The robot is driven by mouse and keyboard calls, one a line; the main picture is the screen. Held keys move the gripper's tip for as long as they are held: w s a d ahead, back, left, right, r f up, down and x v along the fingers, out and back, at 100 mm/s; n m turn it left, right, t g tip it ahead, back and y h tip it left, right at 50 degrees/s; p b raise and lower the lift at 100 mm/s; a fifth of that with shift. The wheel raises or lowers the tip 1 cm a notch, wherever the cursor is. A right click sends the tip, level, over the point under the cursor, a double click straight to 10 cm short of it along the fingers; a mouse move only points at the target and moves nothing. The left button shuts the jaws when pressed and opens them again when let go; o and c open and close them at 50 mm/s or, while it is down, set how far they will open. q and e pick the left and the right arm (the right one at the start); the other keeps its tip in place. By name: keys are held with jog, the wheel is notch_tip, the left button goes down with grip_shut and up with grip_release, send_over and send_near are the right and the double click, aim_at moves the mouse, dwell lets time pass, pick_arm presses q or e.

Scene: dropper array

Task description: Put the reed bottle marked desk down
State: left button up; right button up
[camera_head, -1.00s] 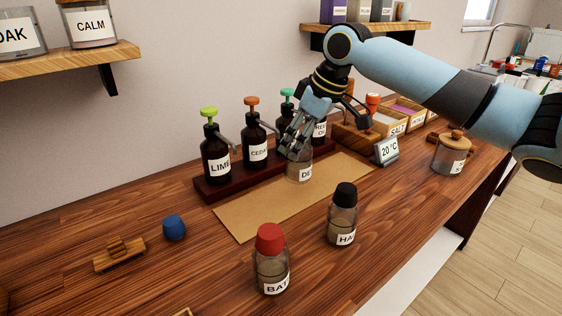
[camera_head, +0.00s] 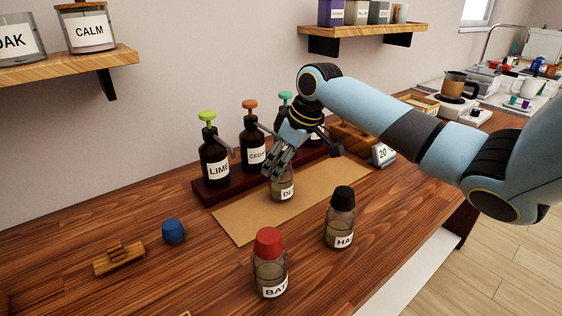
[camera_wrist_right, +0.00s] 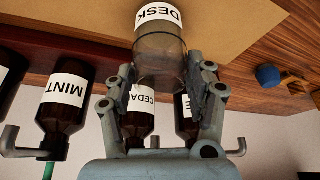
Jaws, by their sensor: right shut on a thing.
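The reed bottle marked DESK (camera_head: 284,196) is a clear glass bottle with a white label, at the tan mat (camera_head: 240,222) in front of the pump bottles. It also shows in the right wrist view (camera_wrist_right: 160,48), with no cap seen. My right gripper (camera_head: 276,172) comes down on it from above and is shut on its upper part; in the right wrist view the fingers (camera_wrist_right: 162,88) stand on both sides of the glass. I cannot tell whether the bottle's base touches the mat. My left gripper is not in view.
Pump bottles LIME (camera_head: 215,165) and CEDAR (camera_head: 254,150) stand on a dark red rack (camera_head: 213,193) behind the mat. Capped bottles with red (camera_head: 270,275) and black (camera_head: 340,230) tops stand in front. A blue cap (camera_head: 173,231) and a wooden piece (camera_head: 119,260) lie at left.

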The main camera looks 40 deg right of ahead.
jog(key=shift+f, duration=0.15)
jog(key=o, duration=1.3)
jog(key=v, duration=1.2)
